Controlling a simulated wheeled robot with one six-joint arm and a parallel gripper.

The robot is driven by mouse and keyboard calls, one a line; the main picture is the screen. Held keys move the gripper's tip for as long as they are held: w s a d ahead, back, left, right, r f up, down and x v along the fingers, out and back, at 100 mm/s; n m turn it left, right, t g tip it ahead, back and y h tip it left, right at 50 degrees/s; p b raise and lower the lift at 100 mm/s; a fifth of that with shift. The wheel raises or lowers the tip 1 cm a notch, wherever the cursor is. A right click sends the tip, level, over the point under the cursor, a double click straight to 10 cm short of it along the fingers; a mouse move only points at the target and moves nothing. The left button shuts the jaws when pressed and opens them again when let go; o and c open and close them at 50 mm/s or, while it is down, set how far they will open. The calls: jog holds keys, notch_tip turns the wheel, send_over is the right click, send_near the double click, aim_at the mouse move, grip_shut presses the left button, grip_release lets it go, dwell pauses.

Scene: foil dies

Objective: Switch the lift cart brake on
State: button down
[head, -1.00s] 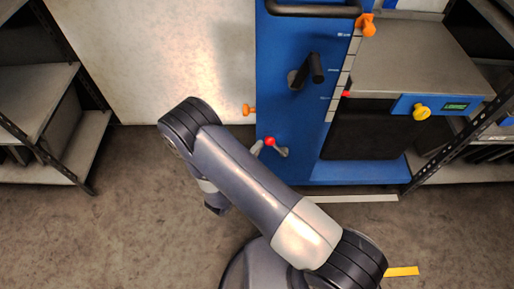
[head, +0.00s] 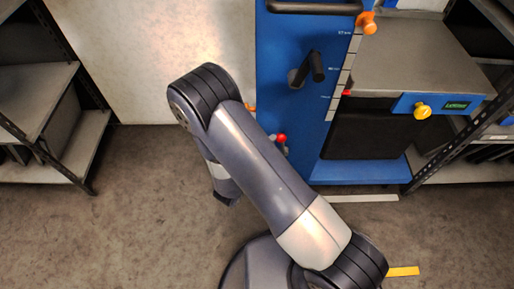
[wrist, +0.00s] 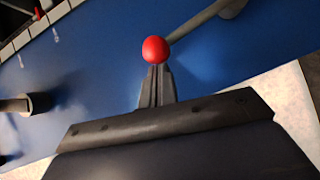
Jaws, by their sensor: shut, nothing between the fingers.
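The lift cart (head: 285,110) is a tall blue panel with a grey platform at its right. In the head view my arm mostly hides the gripper.
A black crank handle (head: 310,68) sticks out above the lever. An orange knob (head: 367,23) and a yellow knob (head: 422,111) are on the cart. Shelves stand at left (head: 40,95) and right. The floor (head: 130,220) at left is clear.

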aim_at(282, 141)
jog(key=d+m+b, duration=0.1)
jog(key=d+y+b, duration=0.1)
jog(key=d+m+g+b, duration=0.1)
jog(key=d, duration=0.1)
jog(key=shift+s+r+m+y+b, duration=0.1)
jog(key=shift+r+m+y+b, duration=0.2)
jog(key=shift+r+y+b, duration=0.1)
jog(key=d+m+y+b, duration=0.1)
jog(key=d+b, duration=0.1)
jog(key=b, duration=0.2)
jog(key=d+g+y+b, duration=0.1)
jog(key=d+b, duration=0.2)
jog(key=shift+s+m+b, duration=0.1)
jog(key=shift+m+b, duration=0.3)
jog(key=shift+s+d, duration=0.1)
jog(key=shift+d, duration=0.05)
